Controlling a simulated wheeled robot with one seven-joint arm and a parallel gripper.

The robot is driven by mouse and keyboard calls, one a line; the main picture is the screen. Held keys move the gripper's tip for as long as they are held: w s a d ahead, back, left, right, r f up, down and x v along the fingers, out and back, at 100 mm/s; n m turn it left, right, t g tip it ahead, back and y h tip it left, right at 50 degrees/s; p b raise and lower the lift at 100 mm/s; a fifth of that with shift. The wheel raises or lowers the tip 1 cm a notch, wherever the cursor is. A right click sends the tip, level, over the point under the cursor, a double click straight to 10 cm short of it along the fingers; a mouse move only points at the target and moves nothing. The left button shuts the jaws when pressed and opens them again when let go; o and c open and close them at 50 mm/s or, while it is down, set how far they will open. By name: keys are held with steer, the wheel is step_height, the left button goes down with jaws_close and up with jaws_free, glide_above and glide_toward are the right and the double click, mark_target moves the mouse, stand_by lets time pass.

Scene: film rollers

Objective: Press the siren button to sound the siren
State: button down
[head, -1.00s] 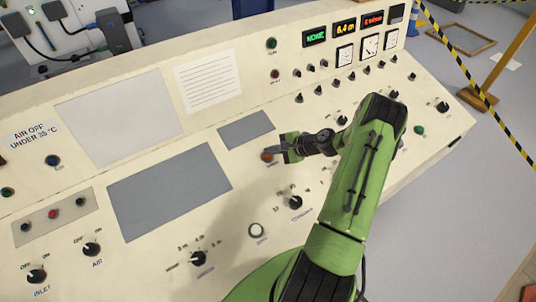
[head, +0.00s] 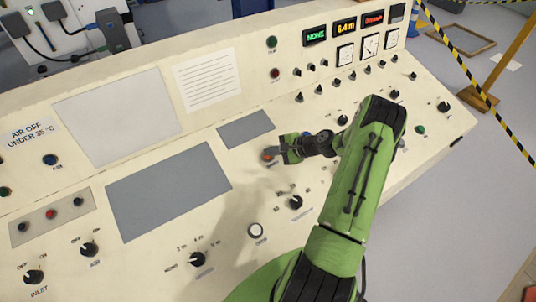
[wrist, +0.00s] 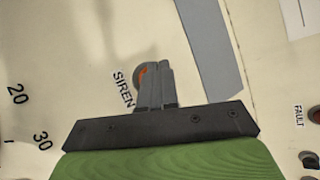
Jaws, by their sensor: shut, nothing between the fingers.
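The siren button is a small orange-red round button in a metal ring on the sloping cream panel. In the head view the siren button (head: 267,157) shows just left of my fingertips. In the wrist view the siren button (wrist: 142,73) is partly covered by my fingers, beside the printed word SIREN (wrist: 122,89). My gripper (head: 277,156) is shut and empty, its fingers together over the button's edge. The shut fingertips also show in the wrist view (wrist: 157,72). I cannot tell whether they touch or press the button.
A grey plate (head: 245,130) lies behind the button. A black knob (head: 296,202) and a white button (head: 256,230) stand nearer the front. Several more knobs (head: 343,120) stand to the right. Lit displays (head: 345,27) are at the panel's back.

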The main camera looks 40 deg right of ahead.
steer(key=shift+f, duration=0.3)
stand_by(0.5)
steer(key=shift+s+r+p, duration=0.15)
steer(key=shift+r+p, duration=0.25)
steer(key=shift+r, duration=0.5)
steer(key=r+p, duration=0.1)
steer(key=r, duration=0.1)
steer(key=s+r+p, duration=0.1)
steer(key=r+p, duration=0.1)
steer(key=r, duration=0.1)
steer(key=shift+s+p, duration=0.1)
steer(key=shift+p, duration=0.2)
steer(key=shift+a, duration=0.1)
